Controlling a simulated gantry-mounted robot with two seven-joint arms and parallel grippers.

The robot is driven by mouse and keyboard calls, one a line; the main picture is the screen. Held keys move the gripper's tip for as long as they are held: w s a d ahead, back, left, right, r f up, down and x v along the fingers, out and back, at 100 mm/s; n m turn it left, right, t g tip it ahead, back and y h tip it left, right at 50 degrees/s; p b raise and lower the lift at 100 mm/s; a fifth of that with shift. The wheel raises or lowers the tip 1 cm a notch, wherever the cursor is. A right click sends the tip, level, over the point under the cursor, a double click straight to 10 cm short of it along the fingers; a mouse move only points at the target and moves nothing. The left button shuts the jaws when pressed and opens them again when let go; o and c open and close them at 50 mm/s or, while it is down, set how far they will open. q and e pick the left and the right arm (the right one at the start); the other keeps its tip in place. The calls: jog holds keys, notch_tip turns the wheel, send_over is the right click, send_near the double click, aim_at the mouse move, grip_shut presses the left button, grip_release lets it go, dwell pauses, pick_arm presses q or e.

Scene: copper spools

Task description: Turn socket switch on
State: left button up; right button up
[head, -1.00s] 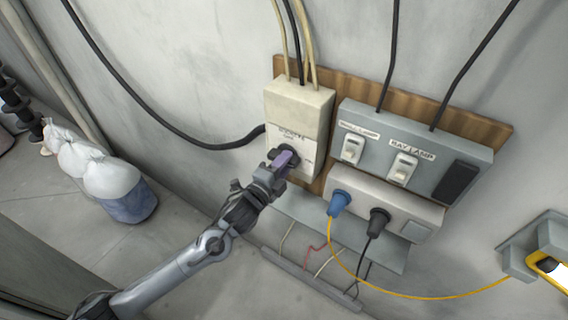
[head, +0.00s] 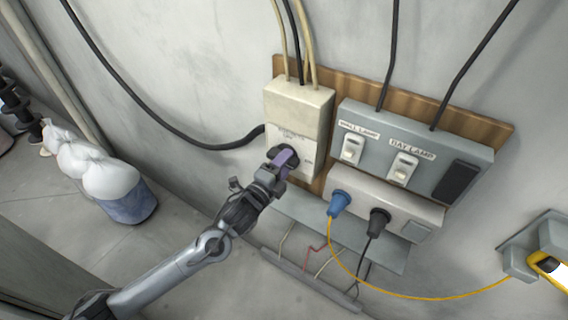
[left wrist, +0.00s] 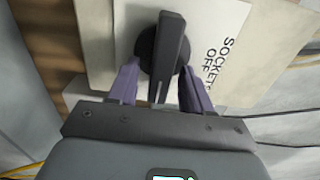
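The socket switch is a dark rotary knob with a raised bar handle (left wrist: 170,45) on a cream switch box (head: 298,108). In the left wrist view a label beside it reads "SOCKETS OFF" (left wrist: 222,62). My left gripper (left wrist: 160,68) has its two purple fingers on either side of the handle, with visible gaps, so it is open around it. In the head view the left gripper (head: 287,157) is at the lower front of the box and hides most of the knob. My right gripper is in neither view.
Right of the box is a grey panel (head: 378,135) with wall lamp (head: 352,150) and bay lamp (head: 403,168) switches. Below it, a socket strip (head: 408,208) holds blue (head: 340,202) and black (head: 379,220) plugs with hanging cables. White sacks (head: 110,178) stand on the floor at left.

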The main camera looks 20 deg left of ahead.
pick_arm(q)
jog(key=b+v, duration=0.2)
jog(key=v, duration=0.8)
jog(key=shift+s, duration=0.35)
jog(key=shift+a, duration=0.1)
